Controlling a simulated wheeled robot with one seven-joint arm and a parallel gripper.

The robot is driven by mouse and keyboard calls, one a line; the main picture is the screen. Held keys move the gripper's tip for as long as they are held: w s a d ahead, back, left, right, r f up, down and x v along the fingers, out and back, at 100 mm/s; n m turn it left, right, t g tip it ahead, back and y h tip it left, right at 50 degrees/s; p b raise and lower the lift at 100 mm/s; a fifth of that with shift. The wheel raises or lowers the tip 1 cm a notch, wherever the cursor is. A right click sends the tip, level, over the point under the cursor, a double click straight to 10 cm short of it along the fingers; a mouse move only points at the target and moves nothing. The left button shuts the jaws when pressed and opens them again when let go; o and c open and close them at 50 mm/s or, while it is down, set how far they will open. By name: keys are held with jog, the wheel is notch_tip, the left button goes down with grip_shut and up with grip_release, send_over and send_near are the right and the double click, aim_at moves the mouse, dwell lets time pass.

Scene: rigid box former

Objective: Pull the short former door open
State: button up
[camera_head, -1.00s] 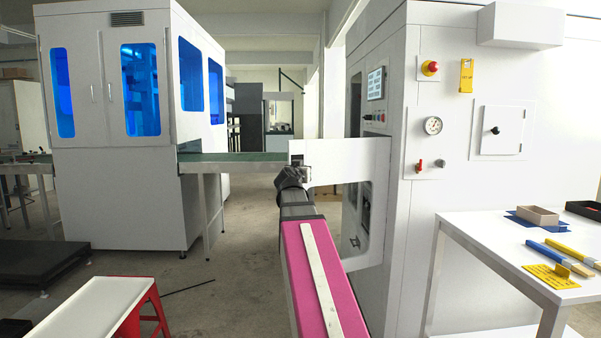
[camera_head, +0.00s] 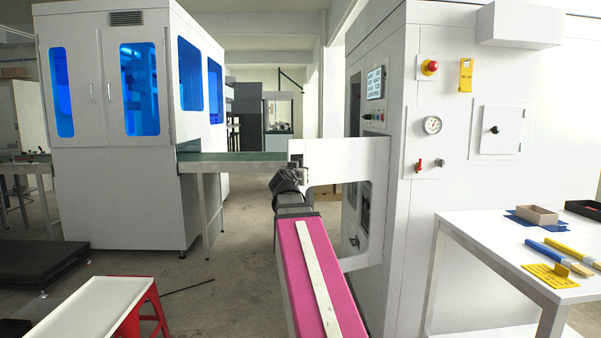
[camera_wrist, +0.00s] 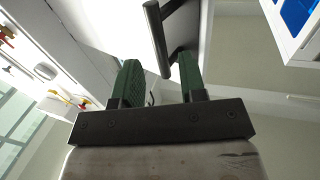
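The short former door (camera_head: 345,152) is a white panel with a window cut-out, standing out from the left face of the white machine in the head view. Its dark bar handle (camera_wrist: 156,38) and part of the white panel (camera_wrist: 185,25) show in the wrist view. My gripper (camera_wrist: 160,68) has two green fingers spread apart. The handle appears in the gap between the fingertips, with space on both sides and no clear contact. In the head view my arm reaches to the door's free edge, and the fingers are hard to make out there.
The white machine (camera_head: 480,190) stands to the right, with a white table (camera_head: 490,235) before it holding small items. A green conveyor (camera_head: 235,158) runs behind my arm to a cabinet with blue windows (camera_head: 130,180). A red-legged stand (camera_head: 95,305) is front left. Open floor lies between.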

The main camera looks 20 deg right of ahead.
jog(key=v, duration=0.6)
jog(key=shift+s+a, duration=0.15)
jog(key=shift+s, duration=0.1)
jog(key=shift+f, duration=0.15)
jog(key=a+f+n+g+y, duration=0.2)
jog(key=a+f+g+y, duration=0.1)
jog(key=f, duration=1.2)
jog(key=a+f+n+g+y, duration=0.1)
jog(key=a+f+g+y, duration=0.2)
jog(key=f, duration=1.1)
jog(key=s+a+f+n+g+y, duration=0.1)
jog(key=s+a+f+g, duration=0.1)
jog(key=f, duration=0.6)
jog(key=s+a+f+n+g+y, duration=0.2)
jog(key=s+a+f, duration=0.3)
jog(key=f, duration=0.3)
jog(key=s+a+f+n+g+y, duration=0.1)
jog(key=s+a+f+g, duration=0.3)
jog(key=f, duration=0.4)
jog(key=shift+a+f+n+y, duration=0.15)
jog(key=shift+a+n+y, duration=0.15)
jog(key=shift+a+y, duration=0.3)
jog(key=shift+s, duration=0.1)
